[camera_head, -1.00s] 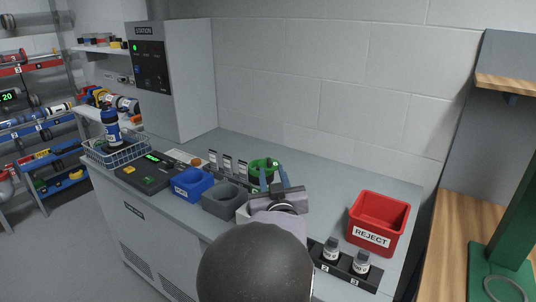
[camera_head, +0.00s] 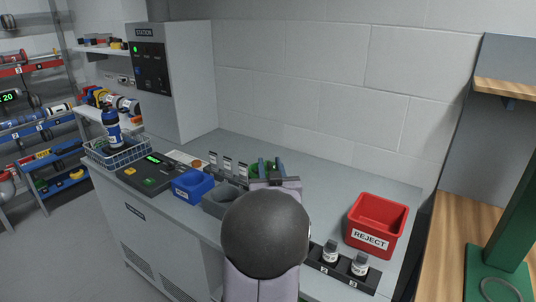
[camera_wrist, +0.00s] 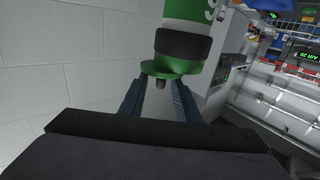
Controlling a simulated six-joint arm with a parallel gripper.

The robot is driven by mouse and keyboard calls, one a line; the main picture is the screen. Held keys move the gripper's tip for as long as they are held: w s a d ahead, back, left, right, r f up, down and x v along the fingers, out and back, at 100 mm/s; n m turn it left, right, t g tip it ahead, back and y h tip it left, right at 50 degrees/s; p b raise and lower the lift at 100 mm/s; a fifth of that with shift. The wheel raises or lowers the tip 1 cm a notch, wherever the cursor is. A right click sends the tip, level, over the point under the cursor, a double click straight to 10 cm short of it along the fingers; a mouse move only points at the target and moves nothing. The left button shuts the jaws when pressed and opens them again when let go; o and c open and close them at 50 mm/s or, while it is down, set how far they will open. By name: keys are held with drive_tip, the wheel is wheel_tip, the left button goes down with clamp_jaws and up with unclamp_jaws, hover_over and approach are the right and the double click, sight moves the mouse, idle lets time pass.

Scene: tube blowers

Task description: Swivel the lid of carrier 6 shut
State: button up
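A green carrier (camera_wrist: 185,12) with a black band (camera_wrist: 183,43) at its end shows at the top of the wrist view. A white mark on it is cut off, so I cannot read its number. A green disc-shaped lid (camera_wrist: 152,68) with a small peg sits at the banded end, offset to the left. My gripper (camera_wrist: 157,88) is open, its two blue-grey fingers apart on either side of the peg. I cannot tell whether either finger touches it. In the head view my gripper (camera_head: 269,163) is at the green carrier (camera_head: 257,171), which my arm partly hides.
A blue bin (camera_head: 192,186) and a grey bin (camera_head: 217,200) stand left of my arm. A red REJECT bin (camera_head: 375,222) and a black rack (camera_head: 341,268) with two capped jars are to the right. A wire basket (camera_head: 113,150) sits at the far left.

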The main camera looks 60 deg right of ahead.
drive_tip(key=shift+p+x, duration=0.7)
drive_tip(key=shift+x, duration=1.9)
clamp_jaws()
